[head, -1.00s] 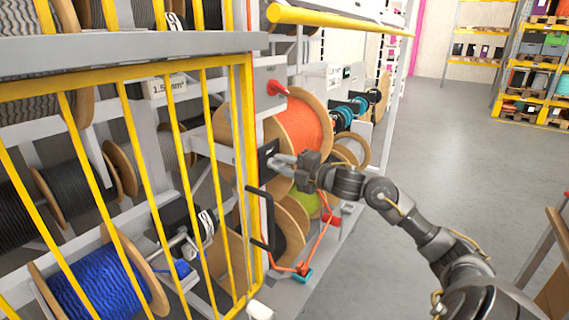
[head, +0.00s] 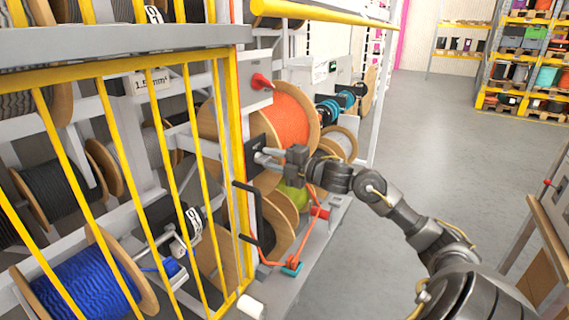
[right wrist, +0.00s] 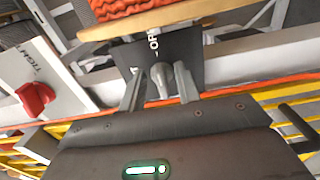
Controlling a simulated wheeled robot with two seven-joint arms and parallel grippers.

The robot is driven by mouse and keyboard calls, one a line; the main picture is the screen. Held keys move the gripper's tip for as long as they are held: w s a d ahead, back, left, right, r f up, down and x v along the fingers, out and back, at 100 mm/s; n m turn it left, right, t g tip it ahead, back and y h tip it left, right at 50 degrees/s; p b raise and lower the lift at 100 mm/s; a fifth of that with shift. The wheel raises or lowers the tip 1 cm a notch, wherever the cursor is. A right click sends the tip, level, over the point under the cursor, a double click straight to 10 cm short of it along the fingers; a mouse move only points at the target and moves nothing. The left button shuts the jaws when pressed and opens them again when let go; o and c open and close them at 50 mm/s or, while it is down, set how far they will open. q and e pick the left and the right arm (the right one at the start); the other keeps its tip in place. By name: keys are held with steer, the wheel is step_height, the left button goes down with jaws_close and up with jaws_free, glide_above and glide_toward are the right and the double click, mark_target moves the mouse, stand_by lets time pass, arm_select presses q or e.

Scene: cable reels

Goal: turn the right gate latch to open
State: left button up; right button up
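The right gate latch is a grey lever (right wrist: 160,82) on a black plate (right wrist: 195,58) with partly hidden white lettering. In the head view the black plate (head: 257,150) sits on the grey post beside the yellow barred gate (head: 235,130). My right gripper (head: 264,157) reaches it from the right. In the right wrist view the fingers of my right gripper (right wrist: 160,88) are apart, one on each side of the lever. The right-hand finger looks very close to it; I cannot tell whether it touches. My left gripper is not in view.
A red knob (head: 261,81) sits above the plate; it also shows in the right wrist view (right wrist: 35,98). A black bar handle (head: 247,210) is on the gate below. An orange cable reel (head: 290,120) stands behind the post. The floor (head: 430,150) to the right is clear.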

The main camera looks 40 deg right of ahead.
steer(key=b+v, duration=0.3)
steer(key=v, duration=0.7)
steer(key=shift+s+b, duration=0.2)
steer(key=shift+b, duration=0.2)
steer(key=shift+d, duration=0.1)
